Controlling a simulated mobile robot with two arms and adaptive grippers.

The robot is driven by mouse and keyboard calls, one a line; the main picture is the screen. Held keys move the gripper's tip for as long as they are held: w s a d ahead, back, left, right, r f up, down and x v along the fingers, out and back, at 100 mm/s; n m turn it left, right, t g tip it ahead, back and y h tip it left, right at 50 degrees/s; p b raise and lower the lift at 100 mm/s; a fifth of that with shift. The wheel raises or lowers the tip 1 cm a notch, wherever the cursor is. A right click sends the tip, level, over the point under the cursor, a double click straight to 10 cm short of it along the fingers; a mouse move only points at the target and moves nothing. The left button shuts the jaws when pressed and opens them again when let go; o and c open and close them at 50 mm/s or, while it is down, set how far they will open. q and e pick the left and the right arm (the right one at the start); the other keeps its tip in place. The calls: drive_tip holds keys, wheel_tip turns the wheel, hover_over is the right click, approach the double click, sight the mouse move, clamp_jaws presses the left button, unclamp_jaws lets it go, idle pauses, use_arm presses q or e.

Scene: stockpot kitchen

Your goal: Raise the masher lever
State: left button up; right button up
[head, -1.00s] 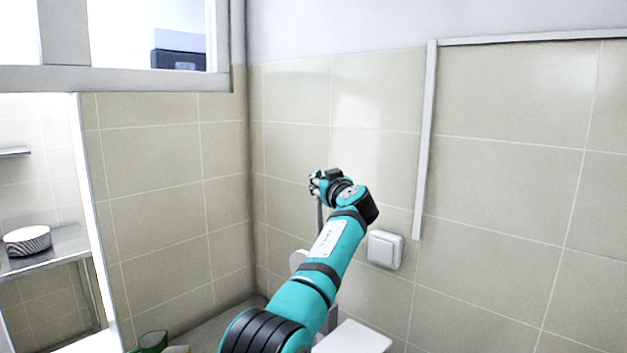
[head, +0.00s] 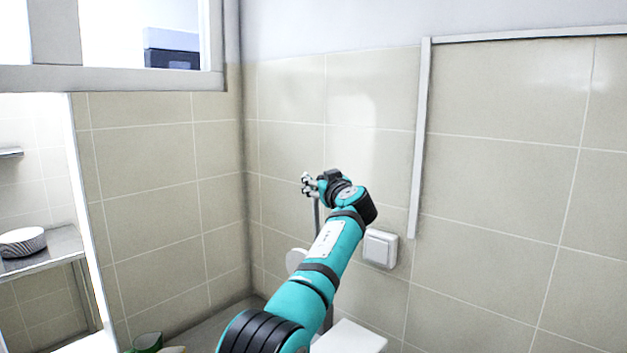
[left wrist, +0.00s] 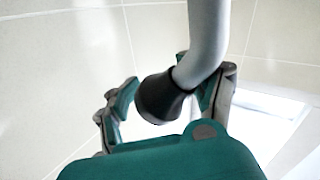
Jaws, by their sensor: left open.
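The masher lever (left wrist: 207,38) is a light grey bent bar with a black grip (left wrist: 160,99) at its end. In the left wrist view the black grip lies between the two spread fingers of my left gripper (left wrist: 170,100); I cannot tell whether they touch it. In the head view my left gripper (head: 309,185) is open at the top of a thin upright grey bar (head: 317,215). Pale parts, probably of the masher, show beside my forearm: a round piece (head: 296,260) and a flat white piece (head: 350,338). My arm hides much of the rest. My right gripper is out of view.
A tiled wall stands close behind, with a white switch box (head: 380,248) right of my arm and a pale vertical trim strip (head: 419,150). At left, a bowl (head: 22,242) sits on a metal shelf. A green item (head: 147,342) is at the bottom edge.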

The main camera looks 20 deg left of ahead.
use_arm(q)
drive_tip(key=shift+o, duration=0.5)
drive_tip(key=shift+w+d+f, duration=0.1)
drive_tip(key=shift+d+f, duration=0.55)
drive_tip(key=shift+f, duration=0.1)
drive_tip(key=shift+d+r, duration=0.15)
drive_tip(key=shift+r, duration=0.8)
drive_tip(key=s+d+r+p, duration=0.2)
drive_tip(key=s+d+r, duration=0.2)
drive_tip(key=d, duration=0.3)
drive_tip(key=s+d+r+p, duration=0.1)
drive_tip(key=s+d+r, duration=0.2)
drive_tip(key=d+r, duration=0.3)
drive_tip(key=shift+s+d+r+p, duration=0.35)
drive_tip(key=shift+d, duration=0.45)
